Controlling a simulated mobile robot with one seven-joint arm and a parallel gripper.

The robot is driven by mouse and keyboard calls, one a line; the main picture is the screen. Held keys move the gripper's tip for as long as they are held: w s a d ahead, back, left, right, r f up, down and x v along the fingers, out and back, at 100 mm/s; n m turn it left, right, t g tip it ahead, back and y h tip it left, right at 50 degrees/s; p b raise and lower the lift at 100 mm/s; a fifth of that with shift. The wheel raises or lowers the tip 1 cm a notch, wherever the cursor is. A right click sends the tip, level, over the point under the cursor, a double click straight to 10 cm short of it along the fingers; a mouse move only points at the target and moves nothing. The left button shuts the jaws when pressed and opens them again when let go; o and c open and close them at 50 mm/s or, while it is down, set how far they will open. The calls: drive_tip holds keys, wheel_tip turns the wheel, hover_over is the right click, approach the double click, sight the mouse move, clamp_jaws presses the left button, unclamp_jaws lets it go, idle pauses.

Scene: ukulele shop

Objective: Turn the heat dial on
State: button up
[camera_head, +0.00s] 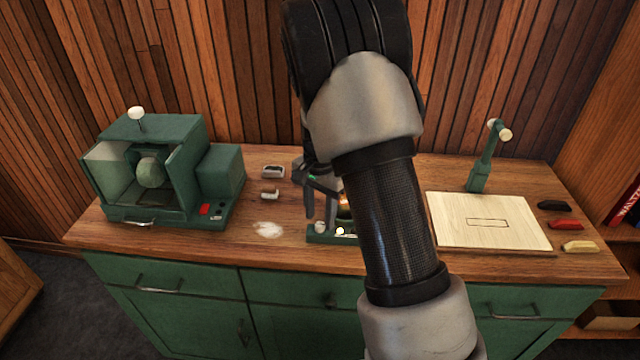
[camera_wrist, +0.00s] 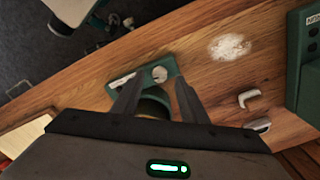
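A small green heater base (camera_head: 316,238) stands near the front of the bench, partly hidden by my arm. It also shows in the wrist view (camera_wrist: 170,62). A pale round knob (camera_head: 320,227), seemingly the heat dial, sits on it; it also shows in the wrist view (camera_wrist: 159,74). Its setting is too small to read. A bright white spot (camera_head: 340,231) is beside it. A dark rounded part (camera_wrist: 153,106) of the heater shows between my fingers, with an orange glow in the head view. My gripper (camera_wrist: 157,82) is open, its fingertips to either side of the knob, seemingly apart from it.
A green machine (camera_head: 150,172) with a red switch stands at left. A pale board (camera_head: 490,222) and a green lamp-like stand (camera_head: 480,170) are at right, with several coloured blocks at the edge. White powder (camera_head: 268,229) and small metal pieces (camera_head: 272,172) lie left of the heater.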

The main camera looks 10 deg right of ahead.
sight(320, 224)
wheel_tip(320, 224, up, 16)
drive_tip(key=shift+f, duration=0.25)
drive_tip(key=s+r+n+t+p, duration=0.1)
drive_tip(key=s+r+n, duration=0.4)
drive_tip(key=s, duration=0.8)
drive_tip(key=s+r+n+t+p, duration=0.1)
drive_tip(key=s+r+n+t, duration=0.3)
drive_tip(key=s, duration=0.8)
drive_tip(key=shift+s+r+n+t, duration=0.35)
drive_tip(key=shift+r+n, duration=0.25)
drive_tip(key=shift+r, duration=0.25)
